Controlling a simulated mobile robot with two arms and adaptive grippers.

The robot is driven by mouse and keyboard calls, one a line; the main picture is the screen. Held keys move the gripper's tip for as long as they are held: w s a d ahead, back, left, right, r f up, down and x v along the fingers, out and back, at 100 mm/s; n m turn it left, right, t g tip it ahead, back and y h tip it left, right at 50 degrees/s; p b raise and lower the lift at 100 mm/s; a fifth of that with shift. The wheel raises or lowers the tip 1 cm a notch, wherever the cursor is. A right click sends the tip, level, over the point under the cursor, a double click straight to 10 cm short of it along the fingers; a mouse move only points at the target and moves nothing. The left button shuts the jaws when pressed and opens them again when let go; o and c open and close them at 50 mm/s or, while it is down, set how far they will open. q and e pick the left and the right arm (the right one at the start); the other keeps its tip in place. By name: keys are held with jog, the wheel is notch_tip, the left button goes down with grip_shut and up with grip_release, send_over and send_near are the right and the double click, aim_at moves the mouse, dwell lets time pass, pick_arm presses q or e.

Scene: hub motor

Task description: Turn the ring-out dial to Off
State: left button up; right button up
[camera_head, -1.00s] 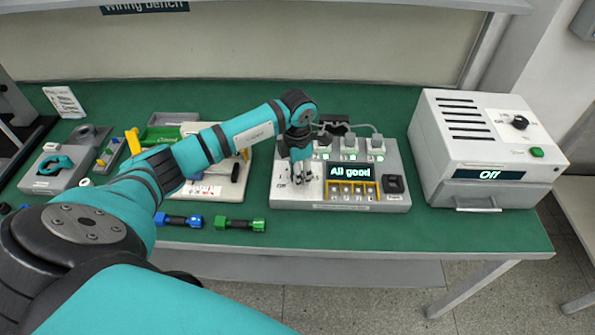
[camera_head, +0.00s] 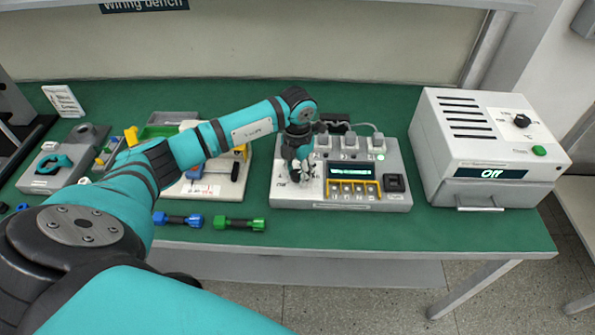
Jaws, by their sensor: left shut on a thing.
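The ring-out box (camera_head: 340,200) is a grey sloped tester on the green bench, with a small display (camera_head: 354,171) and a yellow-framed row of lamps or buttons below it. The display shows text too small to read. My left gripper (camera_head: 300,178) points down over the left part of the box's face and is shut on the ring-out dial, which the fingers mostly hide. A small label shows just left of the fingers. The dial's exact pointing direction cannot be told. My right gripper is not in view.
A white oven-like box (camera_head: 489,140) reading "Off" stands at the right. A blue tool (camera_head: 178,220) and a green tool (camera_head: 239,224) lie at the front edge. Fixtures (camera_head: 66,160) fill the left. Plugs with cables (camera_head: 350,143) sit on the tester's back.

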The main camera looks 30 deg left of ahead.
pick_arm(q)
jog(key=n, duration=0.5)
jog(key=shift+n, duration=0.3)
jog(key=n, duration=0.5)
jog(key=shift+w+r, duration=0.1)
jog(key=n+p, duration=0.1)
jog(key=n, duration=0.4)
jog(key=shift+n+p, duration=0.35)
jog(key=shift+n, duration=0.05)
jog(key=n+p, duration=0.1)
jog(key=n, duration=0.4)
jog(key=shift+r+n+p, duration=0.1)
jog(key=shift+n+p, duration=0.2)
jog(key=shift+p, duration=0.1)
jog(key=n+p, duration=0.1)
jog(key=n, duration=0.2)
jog(key=shift+n+p, duration=0.3)
jog(key=n+p, duration=0.1)
jog(key=n, duration=0.1)
jog(key=shift+r+n+p, duration=0.1)
jog(key=shift+n+p, duration=0.2)
jog(key=shift+p, duration=0.1)
jog(key=n+p, duration=0.4)
jog(key=p, duration=0.4)
jog(key=shift+n, duration=0.4)
jog(key=shift+n+p, duration=0.4)
jog(key=shift+p, duration=0.35)
jog(key=shift+a+f, duration=0.1)
jog(key=shift+f, duration=0.1)
